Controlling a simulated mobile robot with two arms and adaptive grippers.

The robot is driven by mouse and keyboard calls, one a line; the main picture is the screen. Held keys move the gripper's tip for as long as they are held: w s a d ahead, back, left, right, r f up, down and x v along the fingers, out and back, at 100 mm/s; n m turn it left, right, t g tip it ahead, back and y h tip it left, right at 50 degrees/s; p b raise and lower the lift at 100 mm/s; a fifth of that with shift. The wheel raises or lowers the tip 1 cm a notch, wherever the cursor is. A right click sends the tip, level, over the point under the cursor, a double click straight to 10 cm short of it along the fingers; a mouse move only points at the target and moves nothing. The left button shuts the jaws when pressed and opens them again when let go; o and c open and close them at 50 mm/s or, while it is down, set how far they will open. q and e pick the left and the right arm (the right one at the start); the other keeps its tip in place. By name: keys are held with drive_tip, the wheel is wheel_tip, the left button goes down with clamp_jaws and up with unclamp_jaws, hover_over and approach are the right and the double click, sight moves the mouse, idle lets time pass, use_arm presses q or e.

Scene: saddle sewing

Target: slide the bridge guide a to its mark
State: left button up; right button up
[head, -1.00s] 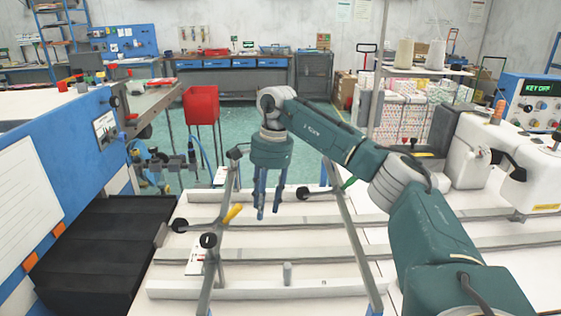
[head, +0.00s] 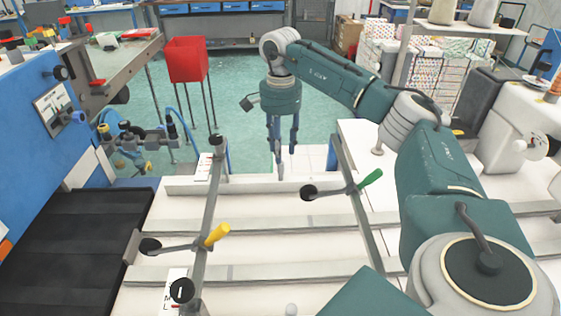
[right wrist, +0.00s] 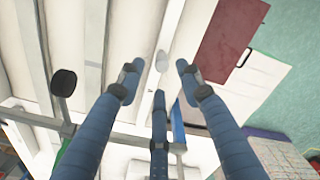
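Two grey bridge bars cross the white table rails; no letter shows which is guide a. The left bar (head: 208,215) carries a yellow handle (head: 217,234) and a black knob. The right bar (head: 352,190) carries a green handle (head: 371,178) and a black knob (head: 308,193). A printed size scale (head: 173,287), with M and L readable, lies by the left bar's near end. My right gripper (head: 285,165) points down by the table's far edge, between the bars. Its fingers are spread and empty, also in the right wrist view (right wrist: 159,82). My left gripper is out of view.
White rails (head: 300,222) run across the table. A small grey peg (head: 291,309) stands at the near edge. A black ribbed panel (head: 75,240) and a blue machine (head: 40,100) are left. A red bin (head: 187,60) stands behind. White machines are right.

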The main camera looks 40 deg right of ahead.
sight(281, 174)
wheel_tip(281, 174, down, 5)
drive_tip(key=shift+d+r+p, duration=0.1)
drive_tip(key=shift+p, duration=0.25)
drive_tip(key=shift+f, duration=0.75)
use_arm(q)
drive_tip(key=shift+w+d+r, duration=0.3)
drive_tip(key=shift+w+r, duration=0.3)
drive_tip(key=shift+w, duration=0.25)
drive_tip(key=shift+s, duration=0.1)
use_arm(e)
drive_tip(key=shift+w, duration=0.1)
drive_tip(key=shift+c, duration=0.5)
clamp_jaws()
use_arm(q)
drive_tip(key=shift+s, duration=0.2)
